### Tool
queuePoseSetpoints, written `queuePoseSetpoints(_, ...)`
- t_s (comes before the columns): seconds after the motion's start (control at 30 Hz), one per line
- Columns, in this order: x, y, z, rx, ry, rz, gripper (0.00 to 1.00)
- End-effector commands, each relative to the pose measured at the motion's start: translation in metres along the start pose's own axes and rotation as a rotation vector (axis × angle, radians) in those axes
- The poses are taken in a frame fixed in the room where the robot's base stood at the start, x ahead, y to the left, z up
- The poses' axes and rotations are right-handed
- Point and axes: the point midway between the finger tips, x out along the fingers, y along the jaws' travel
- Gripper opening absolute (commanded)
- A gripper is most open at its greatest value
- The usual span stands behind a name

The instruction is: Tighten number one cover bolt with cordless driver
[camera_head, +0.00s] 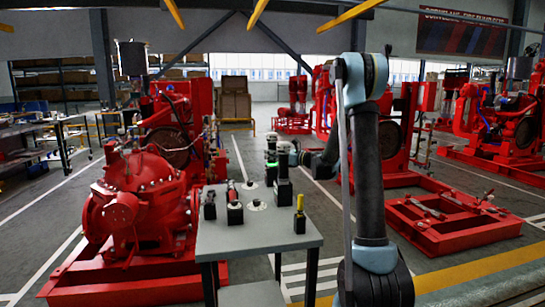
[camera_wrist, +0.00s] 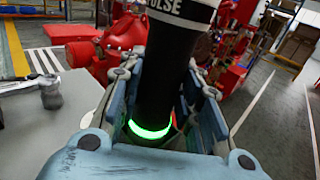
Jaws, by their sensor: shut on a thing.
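A black cylindrical tool (camera_wrist: 162,85) fills the middle of the wrist view. It has a glowing green ring and a white band with lettering ending in "ULSE"; I take it for the cordless driver. My gripper (camera_wrist: 165,110) is shut around its body with blue-grey fingers on both sides. The driver's far end is out of the wrist view. In the head view, my gripper (camera_head: 294,157) is small, at the table's far right side beside dark upright tools. The red pump (camera_head: 128,205) stands left of the table; it also shows in the wrist view (camera_wrist: 105,45). Number one bolt cannot be made out.
The grey table (camera_head: 258,236) carries several tools in black holders, including a yellow-handled one (camera_head: 300,212) and a red-topped one (camera_head: 233,195). A red base frame (camera_head: 450,220) lies on the right. Open floor with white lines runs behind the table.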

Motion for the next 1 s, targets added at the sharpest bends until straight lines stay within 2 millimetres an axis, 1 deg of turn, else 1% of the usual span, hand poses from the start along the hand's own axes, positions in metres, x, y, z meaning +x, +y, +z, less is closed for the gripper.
queuePoseSetpoints(0.23, 0.000, 0.000, -0.004, 0.000, -0.001, 0.000, 0.00)
queuePoseSetpoints(0.27, 0.000, 0.000, -0.003, 0.001, -0.001, 0.000, 0.38)
queuePoseSetpoints(0.3, 0.000, 0.000, -0.003, 0.000, -0.001, 0.000, 0.47)
queuePoseSetpoints(0.33, 0.000, 0.000, -0.003, 0.000, -0.001, 0.000, 0.54)
queuePoseSetpoints(0.63, 0.000, 0.000, -0.004, 0.000, 0.001, 0.000, 0.55)
queuePoseSetpoints(0.77, -0.004, -0.001, -0.004, 0.000, 0.000, -0.001, 0.55)
queuePoseSetpoints(0.87, -0.015, -0.001, -0.004, 0.000, 0.000, -0.003, 0.55)
queuePoseSetpoints(1.0, -0.040, -0.002, -0.004, 0.000, 0.000, -0.004, 0.55)
